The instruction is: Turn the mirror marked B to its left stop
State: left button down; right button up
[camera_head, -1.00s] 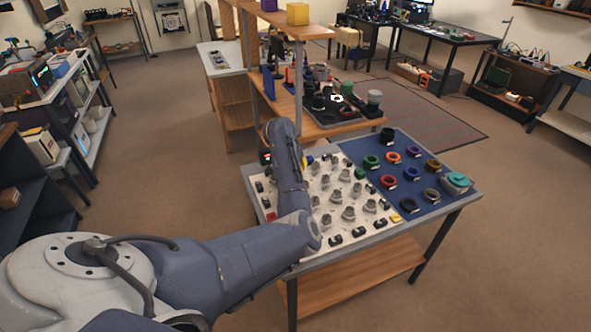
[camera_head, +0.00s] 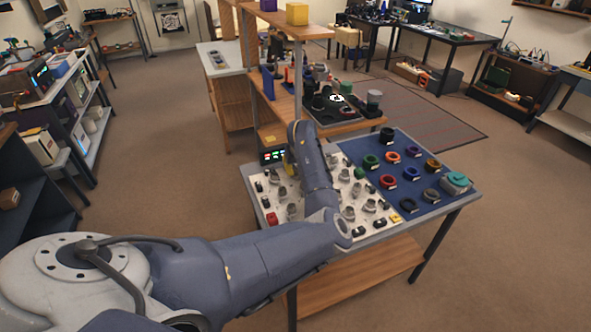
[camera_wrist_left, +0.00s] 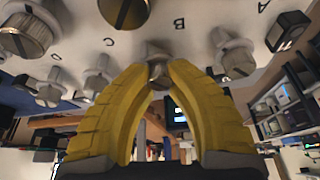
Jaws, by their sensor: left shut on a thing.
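The mirror by the letter B (camera_wrist_left: 158,50) is a small grey metal fitting on the white panel, at the top middle of the left wrist view. My left gripper (camera_wrist_left: 158,76) has its two yellow fingers closed around it, one on each side. The fingers hide part of the mirror, and its turn angle is hard to tell. In the head view my left forearm covers that part of the white panel (camera_head: 282,209); only a little yellow of the gripper shows. My right gripper is out of view.
Similar grey fittings stand close on both sides, one near letter A (camera_wrist_left: 233,55) and one near letter C (camera_wrist_left: 97,75). A blue mat (camera_head: 410,209) with several coloured rings lies right of the panel. A box with lit displays (camera_head: 273,156) stands behind the panel.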

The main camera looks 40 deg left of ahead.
pick_arm(q)
jog(key=shift+w+r+n, duration=0.2)
jog(key=shift+r+n, duration=0.05)
jog(key=shift+n, duration=0.45)
jog(key=shift+a, duration=0.15)
jog(key=c, duration=1.6)
grip_release()
jog(key=o, duration=0.5)
jog(key=shift+s+f+y, duration=0.1)
jog(key=shift+f+y, duration=0.1)
jog(key=shift+y, duration=0.1)
jog(key=shift+c, duration=0.2)
jog(key=shift+r, duration=0.1)
jog(key=v, duration=1.2)
